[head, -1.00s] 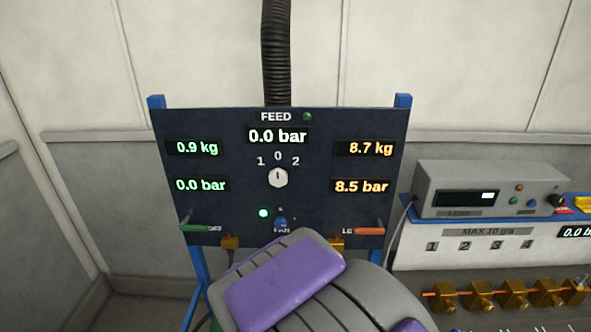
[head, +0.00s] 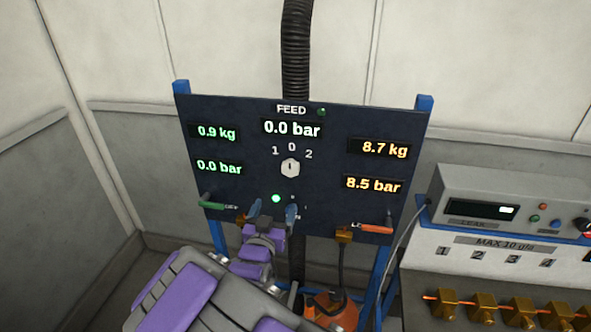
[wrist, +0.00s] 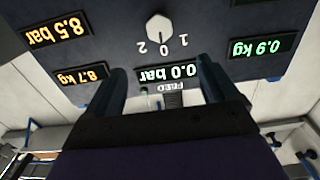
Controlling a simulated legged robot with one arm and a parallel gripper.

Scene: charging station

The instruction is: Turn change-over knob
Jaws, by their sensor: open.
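The change-over knob (head: 290,168) is a pale, many-sided dial on the dark panel (head: 235,140), among the marks 1, 0 and 2. Its dark pointer line appears to point toward 0. In the wrist view, which is upside down, the knob (wrist: 160,27) shows at the top, beyond the fingers. My gripper (head: 273,211) is open and empty, its two blue fingers below the knob in the head view and apart from it. In the wrist view my gripper (wrist: 161,76) has a wide gap between its fingers. The gripper hides part of the panel's lower middle.
A green handle (head: 215,206) and a red-orange handle (head: 374,228) stick out low on the panel. A grey meter box (head: 490,205) stands at right above brass fittings (head: 482,305). An orange cylinder (head: 337,310) is below. The feed display reads 0.0 bar.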

